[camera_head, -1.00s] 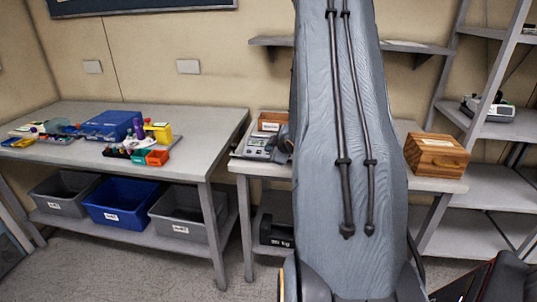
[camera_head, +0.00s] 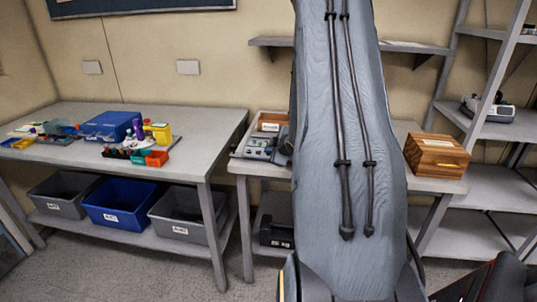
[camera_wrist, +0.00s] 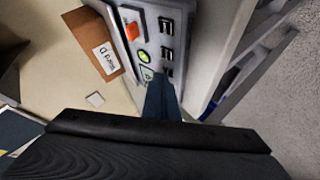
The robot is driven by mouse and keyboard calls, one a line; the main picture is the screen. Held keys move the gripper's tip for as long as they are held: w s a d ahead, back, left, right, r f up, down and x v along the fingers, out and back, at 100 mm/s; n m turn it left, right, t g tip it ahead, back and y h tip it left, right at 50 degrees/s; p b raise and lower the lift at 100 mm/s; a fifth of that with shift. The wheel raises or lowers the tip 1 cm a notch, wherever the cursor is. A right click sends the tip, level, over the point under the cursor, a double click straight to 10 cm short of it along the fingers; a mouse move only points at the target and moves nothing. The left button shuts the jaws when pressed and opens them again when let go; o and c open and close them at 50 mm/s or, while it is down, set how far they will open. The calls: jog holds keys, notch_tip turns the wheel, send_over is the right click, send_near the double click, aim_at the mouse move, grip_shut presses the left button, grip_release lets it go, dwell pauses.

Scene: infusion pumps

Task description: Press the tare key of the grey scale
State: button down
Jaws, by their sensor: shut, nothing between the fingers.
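A grey box-like device (camera_head: 259,146), seemingly the grey scale, sits on the left end of the right-hand table. In the wrist view its light panel (camera_wrist: 150,28) carries an orange key, a round yellow-green key, a green-marked key and several black switches. My gripper (camera_wrist: 160,88) is shut and empty, its dark fingertips over the lower end of this panel, close to the green-marked key. I cannot tell whether the tips touch it. In the head view my arm hides the middle of the table and most of my gripper.
A brown labelled box (camera_wrist: 93,43) stands beside the device. A wooden box (camera_head: 436,156) is at the table's right end. The left table (camera_head: 60,170) holds a blue box (camera_head: 108,125) and small coloured containers. Bins and a black weight (camera_head: 276,232) sit below.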

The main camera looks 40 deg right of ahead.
jog(key=shift+r, duration=0.1)
jog(key=shift+s+a+r+p, duration=0.15)
jog(key=shift+r+p, duration=0.35)
jog(key=shift+r, duration=0.15)
jog(key=r+p, duration=0.2)
jog(key=r, duration=0.1)
jog(key=a+r+p, duration=0.1)
jog(key=shift+s+r, duration=0.35)
jog(key=shift+s, duration=0.05)
dwell(0.9)
